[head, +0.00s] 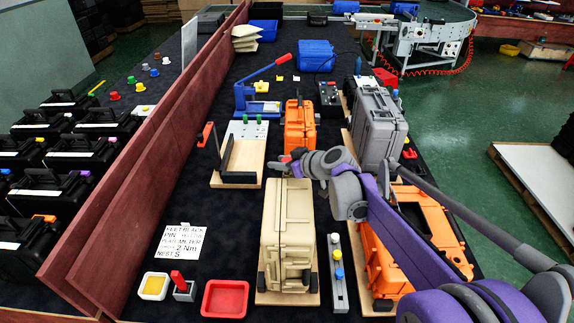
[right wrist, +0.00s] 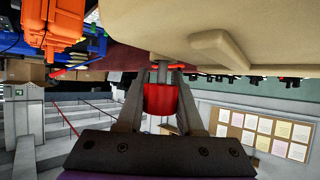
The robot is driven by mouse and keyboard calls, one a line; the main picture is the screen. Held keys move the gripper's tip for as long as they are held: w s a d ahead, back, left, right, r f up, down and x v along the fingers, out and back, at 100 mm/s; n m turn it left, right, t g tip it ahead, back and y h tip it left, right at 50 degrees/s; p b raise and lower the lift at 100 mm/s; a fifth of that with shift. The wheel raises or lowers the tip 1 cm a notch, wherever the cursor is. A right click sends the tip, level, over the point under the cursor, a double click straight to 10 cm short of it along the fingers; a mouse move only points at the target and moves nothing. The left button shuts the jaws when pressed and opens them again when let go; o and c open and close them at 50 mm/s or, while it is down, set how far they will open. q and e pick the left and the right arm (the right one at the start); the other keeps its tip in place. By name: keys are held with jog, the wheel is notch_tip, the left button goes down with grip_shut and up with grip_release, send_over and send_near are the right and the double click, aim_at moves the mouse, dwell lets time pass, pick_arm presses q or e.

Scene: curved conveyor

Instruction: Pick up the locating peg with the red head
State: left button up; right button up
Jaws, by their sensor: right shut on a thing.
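My right gripper (head: 291,163) is at the far upper end of the beige case (head: 288,232) in the head view. In the right wrist view its two fingers (right wrist: 160,88) are shut on the red head of the locating peg (right wrist: 161,99). A short grey shank shows above the red head and meets the beige case (right wrist: 205,25); whether it sits in a hole cannot be told. In the head view only a little red shows at the fingertips. My left gripper is not in view.
An orange case (head: 299,127) stands just behind the gripper, and a grey case (head: 377,125) to its right. An open orange case (head: 440,235) lies under my right arm. A red tray (head: 225,299) and yellow-filled tray (head: 153,286) stand at front left.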

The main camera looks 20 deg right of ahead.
grip_shut()
jog(key=shift+r, duration=0.1)
